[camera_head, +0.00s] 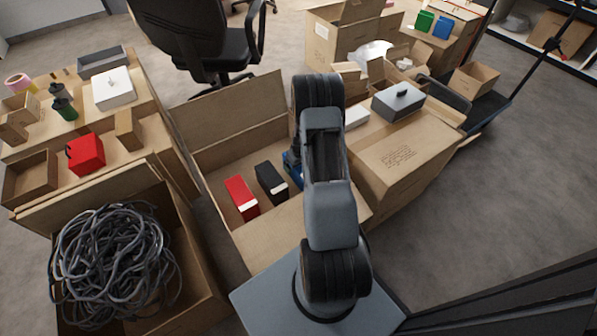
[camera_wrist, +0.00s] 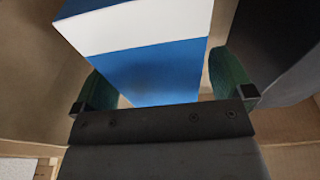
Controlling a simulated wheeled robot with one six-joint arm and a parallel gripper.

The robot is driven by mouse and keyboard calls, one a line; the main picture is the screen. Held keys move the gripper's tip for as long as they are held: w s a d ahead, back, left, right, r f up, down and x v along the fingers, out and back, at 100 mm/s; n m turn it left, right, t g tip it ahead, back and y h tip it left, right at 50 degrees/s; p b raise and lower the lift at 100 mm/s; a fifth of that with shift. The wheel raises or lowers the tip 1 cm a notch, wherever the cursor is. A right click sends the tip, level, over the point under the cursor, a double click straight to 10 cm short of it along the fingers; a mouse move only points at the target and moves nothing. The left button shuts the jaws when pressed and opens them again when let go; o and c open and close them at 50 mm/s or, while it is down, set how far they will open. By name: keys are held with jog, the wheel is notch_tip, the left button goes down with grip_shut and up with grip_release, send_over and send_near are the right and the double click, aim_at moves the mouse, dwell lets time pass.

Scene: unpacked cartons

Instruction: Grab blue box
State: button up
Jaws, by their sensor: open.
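A blue box with a white band (camera_wrist: 150,75) fills the middle of the wrist view. It stands between the two green fingers of my gripper (camera_wrist: 163,84), which are apart with gaps on both sides of the box. In the head view only a sliver of the blue box (camera_head: 292,167) shows to the left of my arm, inside an open carton (camera_head: 238,127). My arm hides the rest of it and my gripper there.
A black box (camera_head: 270,181) stands left of the blue box; a dark box (camera_wrist: 275,45) is close by my right finger in the wrist view. A red box (camera_head: 241,197) stands further left. A closed carton (camera_head: 395,165) adjoins on the right. Another blue item (camera_head: 443,28) sits far back.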

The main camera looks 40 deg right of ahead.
jog(key=shift+r, duration=0.1)
jog(key=c, duration=1.3)
